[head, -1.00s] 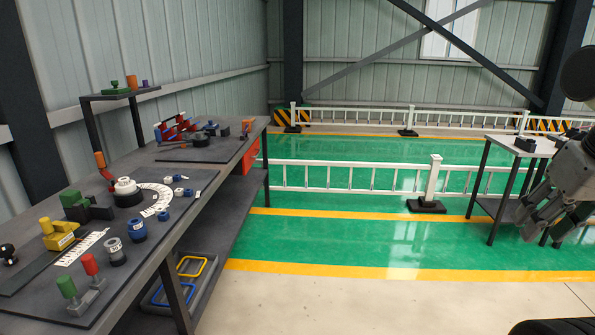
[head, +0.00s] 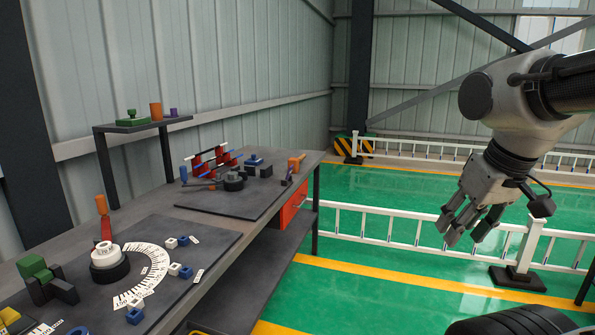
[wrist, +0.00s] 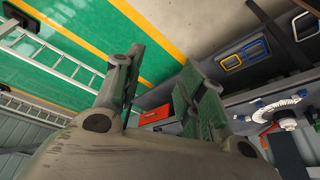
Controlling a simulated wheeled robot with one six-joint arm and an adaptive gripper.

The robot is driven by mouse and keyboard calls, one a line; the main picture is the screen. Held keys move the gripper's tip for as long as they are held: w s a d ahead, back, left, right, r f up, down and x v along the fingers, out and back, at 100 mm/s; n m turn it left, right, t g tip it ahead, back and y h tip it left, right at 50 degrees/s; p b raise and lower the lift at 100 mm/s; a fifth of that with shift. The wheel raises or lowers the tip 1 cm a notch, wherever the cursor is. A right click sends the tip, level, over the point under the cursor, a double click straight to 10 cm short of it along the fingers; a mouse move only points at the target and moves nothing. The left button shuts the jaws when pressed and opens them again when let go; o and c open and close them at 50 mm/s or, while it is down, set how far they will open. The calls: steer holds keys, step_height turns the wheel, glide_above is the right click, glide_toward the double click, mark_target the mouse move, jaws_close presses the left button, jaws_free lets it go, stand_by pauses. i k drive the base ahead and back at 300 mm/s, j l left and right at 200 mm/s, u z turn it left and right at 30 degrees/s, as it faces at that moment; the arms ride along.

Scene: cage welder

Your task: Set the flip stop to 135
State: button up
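On the bench, a white arc scale (head: 148,275) with dark marks curves around a round dial with a white hub (head: 107,255) on a black base. An orange-handled lever (head: 101,206) stands up behind the hub. Small blue and white blocks (head: 178,269) with labels sit along the outside of the arc. I cannot tell which is the flip stop, and the numbers are too small to read. The scale also shows at the right of the wrist view (wrist: 277,108). My gripper (head: 468,228) hangs over the floor, right of the bench, open and empty, fingers apart in the wrist view (wrist: 163,65).
A second board (head: 228,200) with red, blue and black fixtures lies farther along the bench. An orange drawer (head: 291,208) hangs under the bench edge. A small raised shelf (head: 140,124) stands behind. A white railing (head: 385,222) crosses the green floor below my gripper.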

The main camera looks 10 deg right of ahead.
mark_target(288, 174)
steer(key=i+l+u, duration=0.4)
steer(key=i, duration=0.15)
steer(key=i+l+u, duration=0.4)
steer(key=i+l, duration=0.05)
steer(key=l, duration=0.05)
